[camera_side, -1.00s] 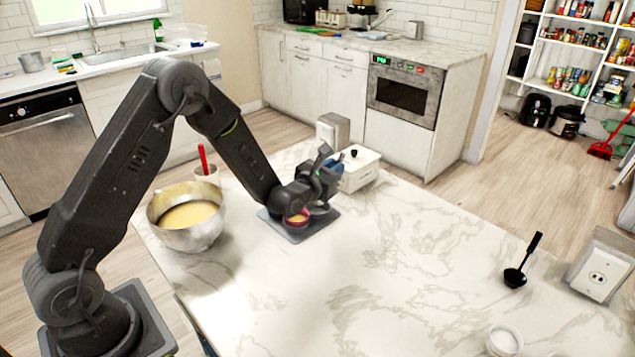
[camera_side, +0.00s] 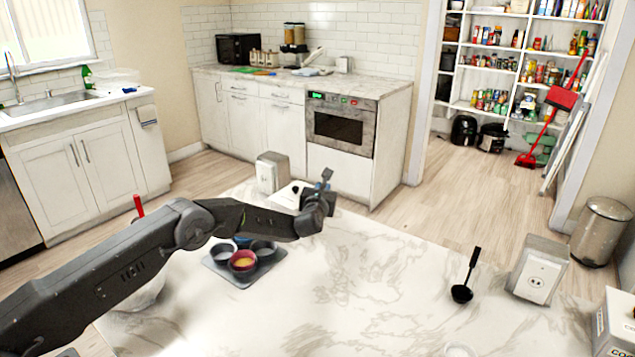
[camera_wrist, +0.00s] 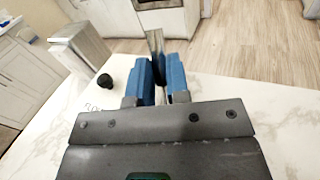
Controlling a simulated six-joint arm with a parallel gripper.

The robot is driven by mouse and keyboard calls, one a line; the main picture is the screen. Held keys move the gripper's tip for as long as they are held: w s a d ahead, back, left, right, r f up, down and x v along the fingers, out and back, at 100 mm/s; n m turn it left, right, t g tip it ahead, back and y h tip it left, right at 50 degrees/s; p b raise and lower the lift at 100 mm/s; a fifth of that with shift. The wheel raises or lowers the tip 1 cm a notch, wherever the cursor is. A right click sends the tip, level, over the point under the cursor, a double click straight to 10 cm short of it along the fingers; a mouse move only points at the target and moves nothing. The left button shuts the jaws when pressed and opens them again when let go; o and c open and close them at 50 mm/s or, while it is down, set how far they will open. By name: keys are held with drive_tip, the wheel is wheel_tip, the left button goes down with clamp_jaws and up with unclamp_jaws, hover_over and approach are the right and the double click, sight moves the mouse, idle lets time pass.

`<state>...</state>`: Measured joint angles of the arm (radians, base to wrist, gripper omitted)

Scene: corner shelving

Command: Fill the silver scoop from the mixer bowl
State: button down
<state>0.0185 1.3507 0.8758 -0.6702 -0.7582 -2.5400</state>
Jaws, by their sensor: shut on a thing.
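My gripper (camera_side: 325,182) is raised over the far part of the marble counter, near the white lidded container. In the wrist view its blue fingers (camera_wrist: 160,72) are shut on a narrow silver piece, which looks like part of the silver scoop (camera_wrist: 155,42). The scoop's bowl is not clearly seen, so I cannot tell what it holds. The mixer bowl (camera_side: 150,292) is at the left of the counter, mostly hidden behind my arm. A dark tray (camera_side: 228,274) holds several cups; the red cup (camera_side: 242,262) has yellow batter in it.
The white container (camera_side: 287,196) with a black knob stands close to my gripper, with a grey outlet box (camera_side: 272,172) behind it. A red handle (camera_side: 138,205) sticks up behind my arm. The middle of the counter is clear.

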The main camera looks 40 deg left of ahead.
drive_tip(key=shift+f, duration=0.3)
drive_tip(key=shift+f, duration=2.3)
drive_tip(key=c, duration=1)
unclamp_jaws()
drive_tip(key=shift+f, duration=0.1)
drive_tip(key=shift+s, duration=0.1)
drive_tip(key=v, duration=1.3)
drive_tip(key=shift+s+d, duration=0.2)
drive_tip(key=shift+s, duration=0.1)
